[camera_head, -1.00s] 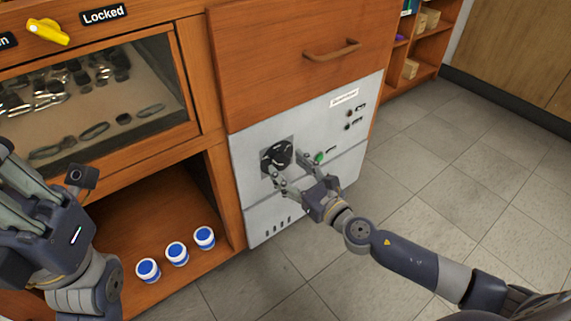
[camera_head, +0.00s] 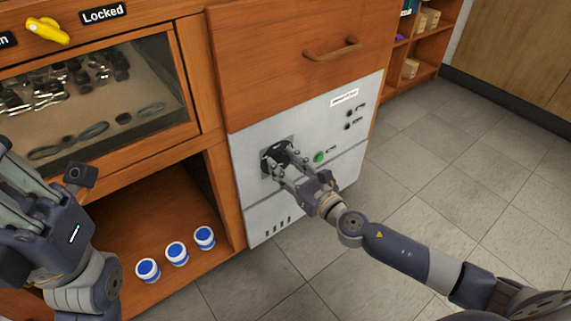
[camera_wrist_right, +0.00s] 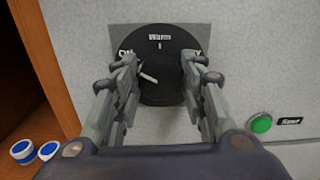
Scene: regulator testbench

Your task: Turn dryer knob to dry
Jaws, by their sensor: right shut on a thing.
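The dryer knob (camera_head: 270,160) is black and round, on a light grey panel (camera_head: 248,190) below a wooden drawer.
A green button (camera_head: 318,157) sits right of the knob. The wooden drawer (camera_head: 290,60) with a handle is above. Several blue-and-white jars (camera_head: 176,254) stand in the open shelf to the left. The floor at right is clear.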

